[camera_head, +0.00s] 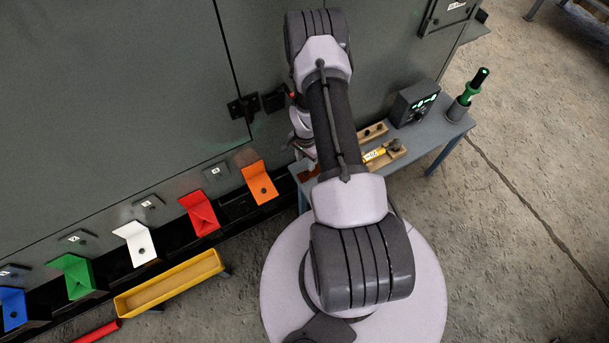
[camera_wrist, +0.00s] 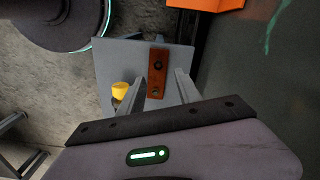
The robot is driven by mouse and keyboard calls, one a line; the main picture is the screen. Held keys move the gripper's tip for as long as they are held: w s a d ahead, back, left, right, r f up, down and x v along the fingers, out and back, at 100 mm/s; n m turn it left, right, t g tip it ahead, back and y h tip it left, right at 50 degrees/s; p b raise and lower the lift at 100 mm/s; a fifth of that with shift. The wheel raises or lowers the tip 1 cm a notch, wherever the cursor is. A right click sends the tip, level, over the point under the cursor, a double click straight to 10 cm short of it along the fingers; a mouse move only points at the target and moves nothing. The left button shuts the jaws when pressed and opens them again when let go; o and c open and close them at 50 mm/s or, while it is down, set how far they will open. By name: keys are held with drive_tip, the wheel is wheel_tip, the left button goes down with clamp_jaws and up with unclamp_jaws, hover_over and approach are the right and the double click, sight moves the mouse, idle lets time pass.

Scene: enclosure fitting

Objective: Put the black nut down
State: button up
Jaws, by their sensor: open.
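In the wrist view a small dark round piece, which looks like the black nut (camera_wrist: 157,66), sits on a reddish-brown block (camera_wrist: 158,79). A second small dark round spot shows nearer on the same block. The block lies on the blue-grey bench (camera_wrist: 112,62). My gripper (camera_wrist: 159,77) is open, with one finger on each side of the block in the picture. I cannot tell its height above the block or whether a finger touches it. In the head view my arm hides the fingers and the nut.
The bench (camera_head: 444,131) also carries a dark box with green lights (camera_head: 412,103), a green tool in a holder (camera_head: 468,92) and a yellow tool (camera_head: 377,153). The large grey enclosure (camera_head: 110,90) stands close behind.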

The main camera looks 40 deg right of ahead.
sight(305, 174)
drive_tip(key=f+b, duration=0.1)
drive_tip(key=f, duration=0.3)
drive_tip(key=f+b, duration=0.1)
drive_tip(key=f, duration=0.1)
drive_tip(key=shift+s+a+f+b, duration=0.15)
drive_tip(key=shift+s+a+b, duration=0.05)
drive_tip(key=shift+a+b, duration=0.15)
drive_tip(key=shift+f+b, duration=0.25)
drive_tip(key=shift+b, duration=0.15)
clamp_jaws()
